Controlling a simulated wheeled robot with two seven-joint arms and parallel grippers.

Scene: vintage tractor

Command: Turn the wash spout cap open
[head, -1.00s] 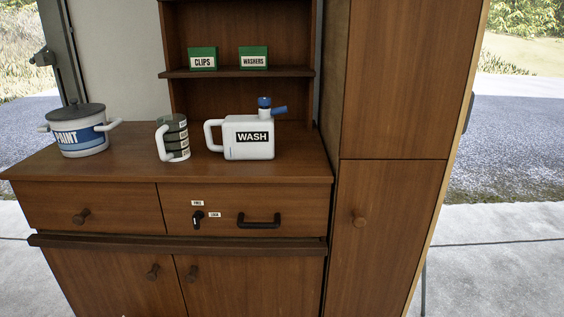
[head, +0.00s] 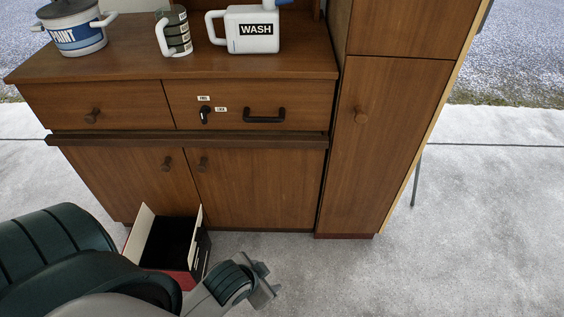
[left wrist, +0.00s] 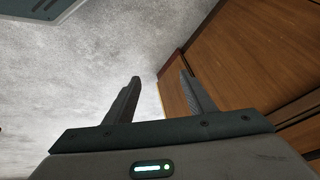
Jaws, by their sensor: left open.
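The white wash jug (head: 252,32), labelled WASH, stands upright on the wooden cabinet top (head: 300,62), near its right end. Its top is cut off by the upper edge of the head view; only a bit of the blue spout (head: 283,2) shows, and the cap is out of view. My left gripper (head: 268,282) is low in front of the cabinet, well below and apart from the jug. In the left wrist view its two fingers (left wrist: 160,98) are spread with nothing between them. My right gripper is not in view.
An open box (head: 175,243) sits on the floor by my left arm. A tall cupboard (head: 385,130) borders the right side. The floor at right is clear.

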